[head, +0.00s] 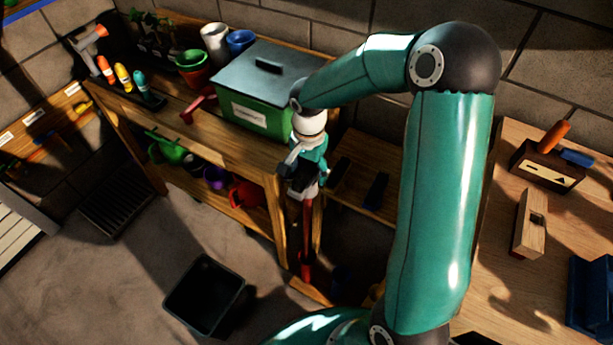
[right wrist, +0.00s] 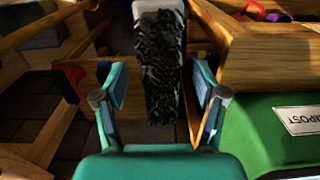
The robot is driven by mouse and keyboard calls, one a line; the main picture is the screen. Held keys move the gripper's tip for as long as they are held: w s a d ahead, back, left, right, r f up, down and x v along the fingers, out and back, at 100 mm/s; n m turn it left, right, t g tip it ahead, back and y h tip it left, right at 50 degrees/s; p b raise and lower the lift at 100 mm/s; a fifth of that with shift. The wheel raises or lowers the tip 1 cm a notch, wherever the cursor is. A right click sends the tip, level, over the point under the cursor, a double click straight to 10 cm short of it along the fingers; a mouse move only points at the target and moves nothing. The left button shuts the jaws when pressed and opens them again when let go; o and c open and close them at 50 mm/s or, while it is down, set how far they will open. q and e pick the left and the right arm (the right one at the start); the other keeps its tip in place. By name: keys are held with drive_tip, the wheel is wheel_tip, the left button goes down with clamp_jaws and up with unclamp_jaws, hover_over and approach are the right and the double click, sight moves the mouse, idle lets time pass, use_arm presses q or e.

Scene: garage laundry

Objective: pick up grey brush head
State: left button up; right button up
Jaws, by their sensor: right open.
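The brush head (right wrist: 158,70) shows in the right wrist view, with a light grey strip at its upper end and dark bristles over the rest. It lies in the gap between the fingers of my right gripper (right wrist: 158,92); bare space shows on both sides, and neither finger visibly touches it. My right gripper is open. In the head view my right gripper (head: 304,182) is at the right end of the wooden workbench, beside the green box. I cannot clearly make out the brush head there. My left gripper is not in view.
The green box (head: 252,117) with a dark lid and a compost label stands close to my right gripper. Pots and coloured hand tools stand farther left on the bench (head: 225,147). A black bin (head: 204,296) stands on the floor. Another wooden table (head: 510,290) is at the right.

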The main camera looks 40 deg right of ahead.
idle(0.5)
drive_tip(key=shift+f, duration=0.1)
drive_tip(key=c, duration=1.3)
